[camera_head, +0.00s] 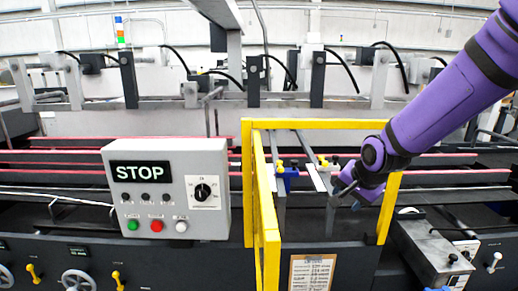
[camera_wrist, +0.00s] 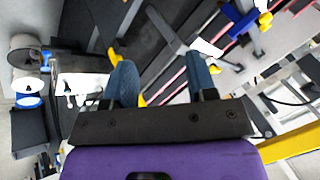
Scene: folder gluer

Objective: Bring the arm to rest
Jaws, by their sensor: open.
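My arm is purple with black bands and enters the head view from the upper right. My gripper (camera_head: 346,190) is at its lower end, just behind the yellow guard frame (camera_head: 320,124) and above the machine bed. In the wrist view, the two blue-grey fingers of my gripper (camera_wrist: 163,80) stand well apart with nothing between them. Dark bars and rails of the machine show beyond them. The gap between the fingers and the nearest machine parts is hard to judge.
A grey control box (camera_head: 168,190) with a STOP display, a dial and coloured buttons stands left of the guard. Red belts (camera_head: 60,152) run across the machine. A grey metal block (camera_head: 430,247) lies at the lower right. Blue clamps with yellow knobs (camera_head: 287,172) sit near my gripper.

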